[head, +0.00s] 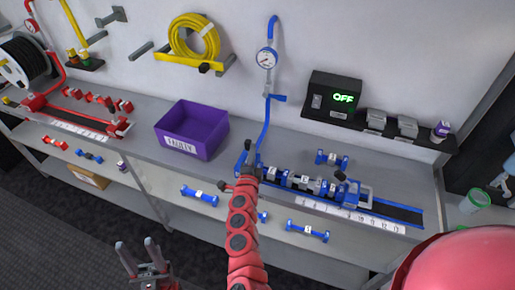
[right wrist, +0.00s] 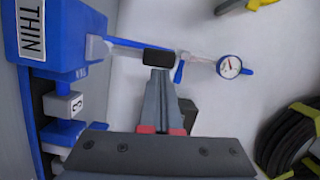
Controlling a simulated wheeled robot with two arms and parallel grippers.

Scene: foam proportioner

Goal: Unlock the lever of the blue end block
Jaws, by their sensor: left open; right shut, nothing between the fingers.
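The blue end block (head: 240,160) stands at the left end of the blue rail, below the blue pipe, partly hidden by my right arm. In the right wrist view the blue block (right wrist: 70,40) carries a "THIN" label. Its lever reaches out to a black grip (right wrist: 158,56). My right gripper (right wrist: 160,76) is shut and empty, its tips right at the black grip; I cannot tell whether they touch. In the head view my right gripper (head: 246,174) is over the block. My left gripper (head: 138,246) is open and empty, low at the front, away from the bench.
Blue cartridges and a clamp (head: 348,192) with a black knob sit along the numbered rail. A purple "FAULTY" bin (head: 192,130) stands to the left. A gauge (head: 267,58) and a display reading "OFF" (head: 343,97) are at the wall. Loose blue parts (head: 307,231) lie on the lower shelf.

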